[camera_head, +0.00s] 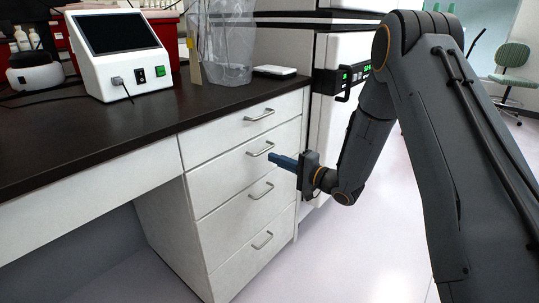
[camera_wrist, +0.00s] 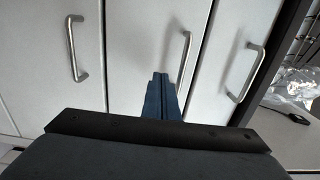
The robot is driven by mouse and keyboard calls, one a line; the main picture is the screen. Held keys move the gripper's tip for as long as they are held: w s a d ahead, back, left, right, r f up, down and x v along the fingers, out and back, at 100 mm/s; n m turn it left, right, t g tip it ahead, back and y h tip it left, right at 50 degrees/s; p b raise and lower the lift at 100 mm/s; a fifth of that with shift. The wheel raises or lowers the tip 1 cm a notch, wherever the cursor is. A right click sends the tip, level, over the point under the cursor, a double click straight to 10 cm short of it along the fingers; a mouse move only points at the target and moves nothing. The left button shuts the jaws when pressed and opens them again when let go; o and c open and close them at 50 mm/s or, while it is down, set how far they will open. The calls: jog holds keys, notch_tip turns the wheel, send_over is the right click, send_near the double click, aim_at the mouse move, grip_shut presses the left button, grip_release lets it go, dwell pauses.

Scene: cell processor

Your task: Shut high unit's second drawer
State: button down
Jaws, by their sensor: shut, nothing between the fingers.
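The high unit is a white stack of drawers under the dark worktop, each with a silver bar handle. The second drawer (camera_head: 222,177) from the top looks flush, or almost flush, with its neighbours; a small gap cannot be ruled out. Its handle (camera_head: 260,149) is just above my gripper tips. In the wrist view, turned sideways, the second drawer's front (camera_wrist: 145,35) fills the middle, its handle (camera_wrist: 185,62) right of the fingers. My gripper (camera_head: 272,157) is shut and empty, blue fingers pointing at this front. Whether the tips touch it is unclear.
The top drawer (camera_head: 225,137) is above, and lower drawers (camera_head: 240,212) are below. The worktop (camera_head: 100,135) holds a white device with a screen (camera_head: 118,55) and a clear bag (camera_head: 225,50). A white appliance (camera_head: 335,80) stands right of the drawers. Floor in front is clear.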

jog(key=s+d+r+n+g+h, duration=0.2)
jog(key=s+d+r+n+h, duration=0.25)
jog(key=s+d+h, duration=0.7)
jog(key=s+r+n+g+h, duration=0.1)
jog(key=s+r+n+g, duration=0.15)
jog(key=s, duration=0.75)
jog(key=s+r+n+g+h+p, duration=0.1)
jog(key=s+g, duration=0.2)
jog(key=s, duration=0.8)
jog(key=s+r+n+g, duration=0.2)
jog(key=s+g, duration=0.1)
jog(key=s, duration=0.7)
jog(key=d+r+m+p, duration=0.2)
jog(key=d+r+p, duration=0.5)
jog(key=p, duration=0.8)
jog(key=shift+d+r+m+h+p, duration=0.3)
jog(key=shift+d+r+m+h, duration=0.15)
jog(key=shift+d, duration=0.3)
jog(key=shift+s+a+f, duration=0.1)
